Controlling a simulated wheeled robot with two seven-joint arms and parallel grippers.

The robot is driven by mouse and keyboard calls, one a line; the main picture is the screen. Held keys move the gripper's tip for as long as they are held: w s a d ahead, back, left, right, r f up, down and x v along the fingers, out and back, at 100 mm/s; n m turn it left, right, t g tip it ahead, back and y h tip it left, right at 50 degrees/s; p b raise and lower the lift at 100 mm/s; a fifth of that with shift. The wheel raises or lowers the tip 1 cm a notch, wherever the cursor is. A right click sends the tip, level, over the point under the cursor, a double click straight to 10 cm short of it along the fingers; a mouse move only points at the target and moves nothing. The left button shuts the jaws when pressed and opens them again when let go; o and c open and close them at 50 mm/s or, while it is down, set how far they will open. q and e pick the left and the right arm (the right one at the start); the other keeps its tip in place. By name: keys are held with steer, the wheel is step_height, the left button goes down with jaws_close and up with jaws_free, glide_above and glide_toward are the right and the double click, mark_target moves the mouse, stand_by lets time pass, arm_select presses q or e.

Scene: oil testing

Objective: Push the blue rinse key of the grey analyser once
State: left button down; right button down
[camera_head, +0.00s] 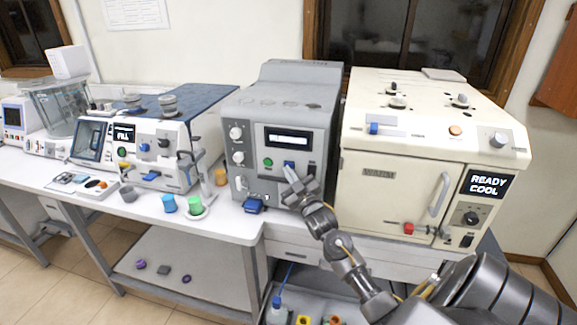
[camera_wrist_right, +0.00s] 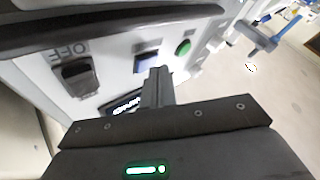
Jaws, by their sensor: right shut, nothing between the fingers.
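The grey analyser (camera_head: 262,98) stands on the bench in the middle of the head view, with a lit display (camera_head: 288,138) on its front. Its blue rinse key (camera_head: 289,163) sits below the display, right of a round green button (camera_head: 268,162). My right gripper (camera_head: 289,173) is shut and empty, its tips at the front panel just by the blue key. In the right wrist view the shut fingers (camera_wrist_right: 159,73) overlap the lower right of the blue key (camera_wrist_right: 147,61). I cannot tell whether they touch it. My left gripper is not in view.
A black switch marked OFF (camera_wrist_right: 78,76) is on the same panel. A cream oven-like machine (camera_head: 382,188) stands close on the right, a white tester (camera_head: 150,140) on the left. A blue part (camera_head: 253,205) juts out low at the analyser's front. Small cups stand left of it.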

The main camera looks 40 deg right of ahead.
steer(key=shift+s+a, duration=0.25)
steer(key=shift+a, duration=0.15)
steer(key=s+a+p, duration=0.1)
steer(key=a, duration=0.1)
steer(key=s+a+p, duration=0.1)
steer(key=a, duration=0.1)
steer(key=shift+s, duration=0.4)
stand_by(0.8)
